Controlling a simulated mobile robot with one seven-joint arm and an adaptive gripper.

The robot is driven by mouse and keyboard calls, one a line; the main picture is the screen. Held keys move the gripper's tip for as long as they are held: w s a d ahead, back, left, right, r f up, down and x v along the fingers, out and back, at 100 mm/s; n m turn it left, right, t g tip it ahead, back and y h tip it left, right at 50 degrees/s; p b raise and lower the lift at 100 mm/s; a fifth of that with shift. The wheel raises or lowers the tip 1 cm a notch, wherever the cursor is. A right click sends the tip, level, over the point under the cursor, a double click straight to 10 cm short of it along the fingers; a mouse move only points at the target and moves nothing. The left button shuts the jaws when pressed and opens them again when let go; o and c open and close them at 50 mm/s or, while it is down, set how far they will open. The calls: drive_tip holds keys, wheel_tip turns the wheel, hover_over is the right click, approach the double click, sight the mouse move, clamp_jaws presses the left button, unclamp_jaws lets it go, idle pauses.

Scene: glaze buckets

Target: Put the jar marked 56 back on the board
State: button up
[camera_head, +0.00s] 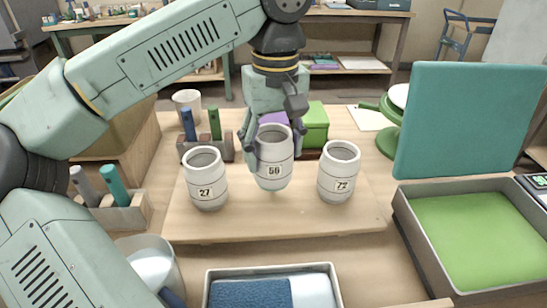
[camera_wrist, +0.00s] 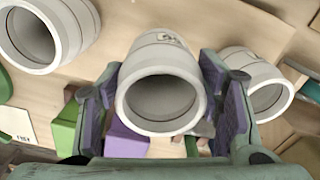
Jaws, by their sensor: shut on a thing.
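The white jar marked 56 (camera_head: 274,165) is upright between the fingers of my gripper (camera_head: 274,142), which is shut on its sides. In the wrist view its open, empty mouth (camera_wrist: 160,102) faces the camera between the purple finger pads. The jar is over the wooden board (camera_head: 240,228), between the jar marked 27 (camera_head: 207,184) on the left and the jar marked 72 (camera_head: 339,177) on the right, and looks set slightly back from them. I cannot tell whether its base touches the board. Both neighbouring jars stand upright on the board, apart from it.
A green box (camera_head: 315,118) and a tool block (camera_head: 213,150) stand behind the jars. A teal panel (camera_head: 470,115) and a tray with a green bottom (camera_head: 410,228) are at right. A tray with blue cloth (camera_head: 325,275) is in front. The board's front strip is bare.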

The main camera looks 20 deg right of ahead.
sight(274, 164)
drive_tip(key=shift+f, duration=1.75)
drive_tip(key=shift+f, duration=0.2)
drive_tip(key=o, duration=1.4)
drive_tip(key=shift+r, duration=0.15)
wheel_tip(274, 164, up, 12)
drive_tip(key=shift+d+r, duration=0.1)
